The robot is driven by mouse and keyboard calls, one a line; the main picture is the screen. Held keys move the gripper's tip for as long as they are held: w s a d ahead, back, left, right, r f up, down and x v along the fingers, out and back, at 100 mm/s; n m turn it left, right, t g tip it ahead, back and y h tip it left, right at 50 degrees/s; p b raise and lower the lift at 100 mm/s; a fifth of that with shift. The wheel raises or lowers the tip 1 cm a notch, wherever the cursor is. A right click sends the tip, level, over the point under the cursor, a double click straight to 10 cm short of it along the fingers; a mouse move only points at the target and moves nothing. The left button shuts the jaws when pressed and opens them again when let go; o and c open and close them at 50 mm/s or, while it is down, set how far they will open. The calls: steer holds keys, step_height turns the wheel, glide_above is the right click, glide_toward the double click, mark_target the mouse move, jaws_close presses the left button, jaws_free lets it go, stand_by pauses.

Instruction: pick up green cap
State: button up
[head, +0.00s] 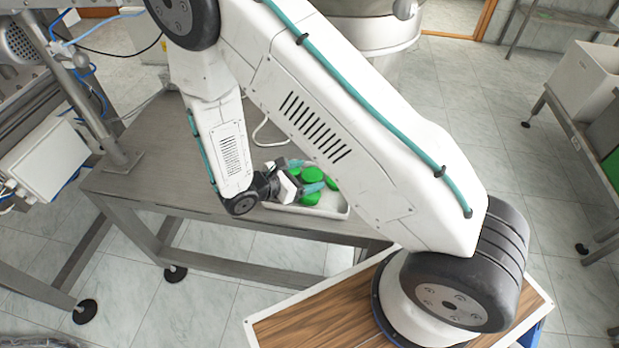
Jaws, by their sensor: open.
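Several green caps (312,174) lie in a shallow white tray (322,211) on the grey metal table. One cap (308,198) is near the tray's front, and another shows at the right edge, partly covered by my arm. My gripper (306,176) is over the tray, with its teal fingers open and spread around or above the caps. I cannot tell whether a finger touches a cap. My arm hides the tray's back right part.
The grey metal table (150,180) has bare room left of the tray. A metal frame with a white box (45,160) and cables stands at the left. A wooden-topped surface (310,318) is in front. White bins (585,80) stand on a rack at the right.

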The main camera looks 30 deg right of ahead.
mark_target(306, 178)
steer(key=shift+s+d+f, duration=0.25)
steer(key=shift+s+f, duration=0.1)
steer(key=shift+f, duration=0.15)
steer(key=shift+c, duration=0.6)
steer(key=shift+d, duration=0.15)
steer(key=c, duration=0.9)
steer(key=shift+c, duration=0.2)
steer(key=shift+a, duration=0.2)
steer(key=shift+w+a+r, duration=0.15)
steer(key=shift+r, duration=0.3)
step_height(306, 178, up, 9)
steer(key=shift+w+r, duration=0.1)
steer(key=shift+r, duration=0.05)
steer(key=shift+c, duration=0.2)
